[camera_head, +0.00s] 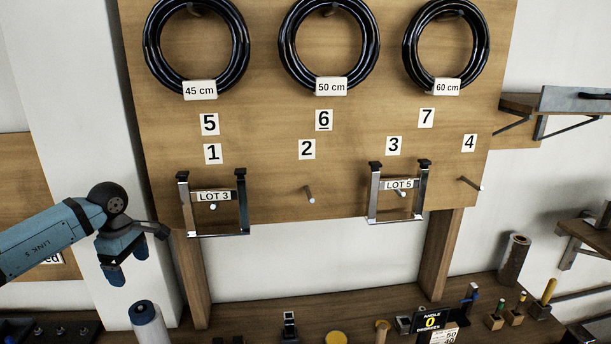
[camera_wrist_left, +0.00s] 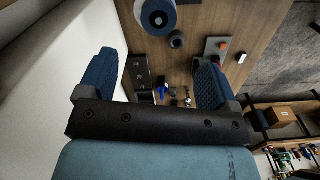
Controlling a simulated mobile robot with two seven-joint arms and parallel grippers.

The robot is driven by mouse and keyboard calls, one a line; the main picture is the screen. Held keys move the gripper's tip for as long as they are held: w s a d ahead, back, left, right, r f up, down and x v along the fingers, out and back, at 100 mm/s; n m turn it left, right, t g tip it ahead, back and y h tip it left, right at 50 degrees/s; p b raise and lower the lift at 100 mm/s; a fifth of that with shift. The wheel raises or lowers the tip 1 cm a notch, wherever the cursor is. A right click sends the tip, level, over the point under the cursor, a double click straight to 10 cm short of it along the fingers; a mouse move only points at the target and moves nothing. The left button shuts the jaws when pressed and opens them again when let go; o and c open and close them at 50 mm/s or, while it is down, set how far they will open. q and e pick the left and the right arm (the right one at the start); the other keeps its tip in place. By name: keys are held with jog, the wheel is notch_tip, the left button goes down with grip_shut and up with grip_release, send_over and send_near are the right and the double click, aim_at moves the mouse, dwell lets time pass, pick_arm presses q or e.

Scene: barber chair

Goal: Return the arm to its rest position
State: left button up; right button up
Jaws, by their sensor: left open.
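My left arm (camera_head: 55,232) comes in from the left in the head view, with a blue link. My left gripper (camera_head: 128,264) hangs at its end, pointing down, in front of the white wall post and left of the wooden board. In the left wrist view the gripper (camera_wrist_left: 155,70) has its two blue fingers wide apart with nothing between them. Below it in the head view a white bottle with a blue top (camera_head: 148,322) stands on the bench, apart from the fingers. My right arm and gripper do not show.
The wooden board (camera_head: 275,190) holds black rings, numbered labels and pegs. A metal bracket marked LOT 3 (camera_head: 212,232) hangs at peg 1, another marked LOT 5 (camera_head: 398,216) at peg 3. A wooden bench (camera_head: 255,312) below carries tools, blocks and a dark cylinder (camera_head: 514,260).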

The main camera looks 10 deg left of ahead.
pick_arm(q)
jog(key=s+d+f+n+t+h, duration=0.25)
jog(key=d+n+h, duration=0.3)
jog(key=d, duration=0.55)
jog(key=s+d+f+n+t+h, duration=0.2)
jog(key=s+d+f+n+h, duration=0.3)
jog(key=d, duration=0.7)
jog(key=s+d+f+n+t+h, duration=0.2)
jog(key=d+n+h, duration=0.4)
jog(key=d, duration=0.5)
jog(key=s+a+f+n+t+y, duration=0.1)
jog(key=s+f+n+y, duration=0.3)
jog(key=n, duration=0.7)
jog(key=s+a+f+n+t+y, duration=0.2)
jog(key=s+f+n+y, duration=0.3)
jog(key=s+f+n, duration=0.2)
jog(key=s+a+f+n+t+y, duration=0.1)
jog(key=s+f+n+y, duration=0.3)
jog(key=f+n, duration=0.5)
jog(key=shift+s+a+n+t+y, duration=0.1)
jog(key=shift+s+n, duration=0.3)
jog(key=shift+n, duration=0.75)
jog(key=shift+s+a+n+t+y, duration=0.1)
jog(key=shift+s+n, duration=0.3)
jog(key=shift+n, duration=0.75)
jog(key=shift+s+a+n+t+y, duration=0.1)
jog(key=shift+s+n, duration=0.3)
jog(key=shift+n, duration=0.75)
